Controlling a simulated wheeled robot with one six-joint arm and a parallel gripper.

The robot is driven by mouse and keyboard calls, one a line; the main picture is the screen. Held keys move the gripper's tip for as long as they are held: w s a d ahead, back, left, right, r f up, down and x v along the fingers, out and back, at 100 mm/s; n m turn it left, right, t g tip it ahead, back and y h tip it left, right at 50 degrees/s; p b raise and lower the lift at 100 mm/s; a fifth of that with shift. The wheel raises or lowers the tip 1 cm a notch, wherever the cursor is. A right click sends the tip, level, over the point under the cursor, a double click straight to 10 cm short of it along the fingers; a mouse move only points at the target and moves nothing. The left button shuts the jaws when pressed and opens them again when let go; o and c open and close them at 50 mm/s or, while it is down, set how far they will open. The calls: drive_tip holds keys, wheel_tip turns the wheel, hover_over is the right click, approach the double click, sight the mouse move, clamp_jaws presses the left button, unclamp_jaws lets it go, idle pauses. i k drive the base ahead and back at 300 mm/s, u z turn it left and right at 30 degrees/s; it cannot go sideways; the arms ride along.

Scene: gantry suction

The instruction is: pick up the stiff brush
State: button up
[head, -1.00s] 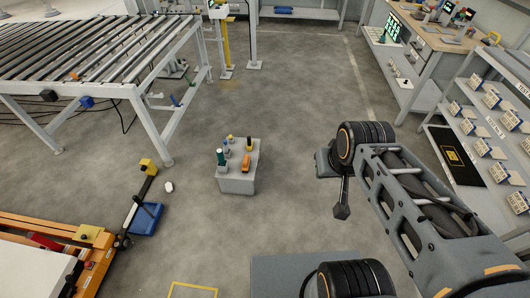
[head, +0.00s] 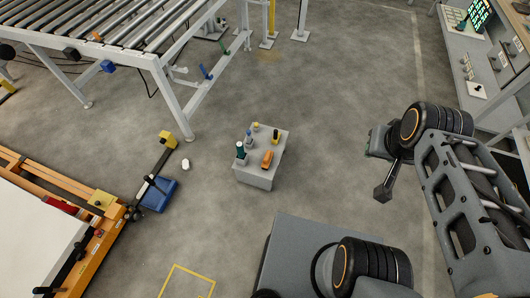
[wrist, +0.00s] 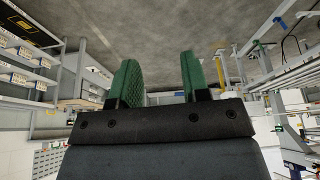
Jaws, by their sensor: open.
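Several small items stand on a grey block (head: 257,178) on the floor in the head view. An orange item (head: 267,158) lies near its front edge; it may be the stiff brush, but it is too small to tell. Around it are a dark green bottle-like item (head: 240,151), a yellow and black item (head: 275,136), a yellow item (head: 256,126) and a bluish item (head: 249,142). My gripper (wrist: 160,82) shows two green finger pads, apart, with nothing between them in the wrist view. In the head view my arm's end is right of the block, well apart from it.
A roller conveyor (head: 110,33) stands at upper left. An orange lift truck (head: 95,252) and a blue tray-like item (head: 159,194) are at left. A small white item (head: 185,164) lies on the floor. A workbench (head: 480,65) is at upper right.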

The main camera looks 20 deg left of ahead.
sight(267, 158)
drive_tip(key=u, duration=0.65)
drive_tip(key=i, duration=0.9)
drive_tip(key=u, duration=0.8)
